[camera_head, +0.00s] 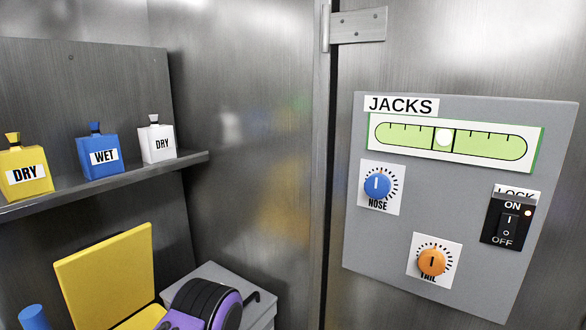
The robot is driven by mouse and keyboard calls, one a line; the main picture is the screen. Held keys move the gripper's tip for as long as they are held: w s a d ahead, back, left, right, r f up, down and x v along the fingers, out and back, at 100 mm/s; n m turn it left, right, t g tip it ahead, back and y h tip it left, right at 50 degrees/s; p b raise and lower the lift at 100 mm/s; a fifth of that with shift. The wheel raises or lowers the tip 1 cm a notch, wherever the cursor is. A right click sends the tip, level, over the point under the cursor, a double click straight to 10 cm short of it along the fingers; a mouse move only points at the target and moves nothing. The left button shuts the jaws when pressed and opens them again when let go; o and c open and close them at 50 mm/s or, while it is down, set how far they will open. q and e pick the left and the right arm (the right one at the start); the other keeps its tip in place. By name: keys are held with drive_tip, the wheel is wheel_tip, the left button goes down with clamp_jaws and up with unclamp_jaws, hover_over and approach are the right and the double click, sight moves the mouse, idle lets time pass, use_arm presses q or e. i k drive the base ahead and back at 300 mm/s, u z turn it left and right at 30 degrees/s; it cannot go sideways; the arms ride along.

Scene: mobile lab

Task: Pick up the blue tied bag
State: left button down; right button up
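A blue tied bag (98,156) with a gathered top and a white "WET" label stands upright on a metal shelf at the left. A yellow bag (25,170) labelled "DRY" stands to its left. The three bags are apart from each other. Neither of my grippers shows in the head view, and nothing touches the blue bag.
The metal shelf (190,160) has a raised front edge and a wall behind it. Below are a yellow panel (105,275), a black and purple device (205,305), a grey box (262,312) and a blue cylinder (33,317). A grey "JACKS" panel (450,200) is at the right.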

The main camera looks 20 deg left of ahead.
sight(100, 155)
drive_tip(key=k, duration=0.85)
drive_tip(key=z, duration=1.05)
drive_tip(key=i, duration=0.7)
drive_tip(key=u, duration=2.8)
drive_tip(key=i, duration=0.45)
drive_tip(key=u, duration=0.15)
